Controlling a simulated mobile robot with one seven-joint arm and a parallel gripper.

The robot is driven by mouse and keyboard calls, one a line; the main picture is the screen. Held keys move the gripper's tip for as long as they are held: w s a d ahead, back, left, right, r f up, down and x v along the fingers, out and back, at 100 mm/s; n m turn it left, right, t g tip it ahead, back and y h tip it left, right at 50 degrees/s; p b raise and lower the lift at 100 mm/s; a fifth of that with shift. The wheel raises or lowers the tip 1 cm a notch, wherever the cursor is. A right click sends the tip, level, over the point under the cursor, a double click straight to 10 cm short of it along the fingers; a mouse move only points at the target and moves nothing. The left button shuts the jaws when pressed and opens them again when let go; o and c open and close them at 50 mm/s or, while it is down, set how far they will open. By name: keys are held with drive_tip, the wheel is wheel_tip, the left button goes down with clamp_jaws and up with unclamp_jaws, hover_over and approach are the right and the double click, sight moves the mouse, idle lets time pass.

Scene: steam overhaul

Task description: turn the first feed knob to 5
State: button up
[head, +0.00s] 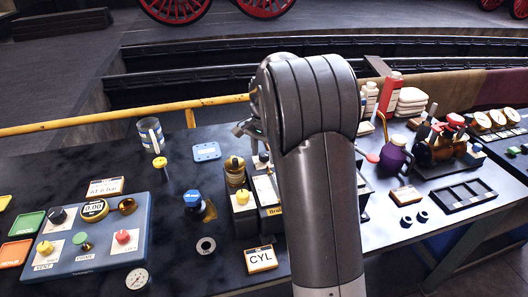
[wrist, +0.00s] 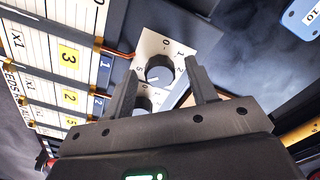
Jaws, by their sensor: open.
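A dark round knob (wrist: 159,69) sits on a white dial plate (wrist: 178,46) with printed numbers, among them 0, 1, 2 and 5. A second dark knob (wrist: 142,103) is just below it, partly hidden by my left finger. No label tells me for certain which is the first feed knob. My gripper (wrist: 161,67) is open, with one finger on each side of the upper knob in the wrist view. I cannot tell whether the fingers touch it. The knob's pointer setting is not clear. In the head view my arm hides the knobs and most of the gripper.
Numbered white cards (wrist: 70,55) line the left of the wrist view, with thin copper pipes beside them. In the head view, a blue control panel (head: 80,262), a blue-topped valve (head: 194,197) and a CYL card (head: 261,258) stand left of my arm; a purple pot (head: 396,155) stands right.

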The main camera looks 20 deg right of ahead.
sight(264, 154)
drive_tip(key=shift+r, duration=0.15)
wheel_tip(264, 154, up, 10)
drive_tip(key=shift+r, duration=0.25)
idle(0.3)
drive_tip(key=s+a+r+n+t, duration=0.15)
drive_tip(key=s+n, duration=0.25)
drive_tip(key=s, duration=0.8)
drive_tip(key=s+a+r+n+t, duration=0.1)
drive_tip(key=s+r+n+t, duration=0.2)
drive_tip(key=s, duration=0.9)
drive_tip(key=s+a+f+n+t, duration=0.1)
drive_tip(key=s+f+n, duration=0.2)
drive_tip(key=s, duration=0.5)
drive_tip(key=shift+s+f, duration=0.25)
drive_tip(key=shift+f, duration=0.45)
drive_tip(key=shift+r, duration=0.1)
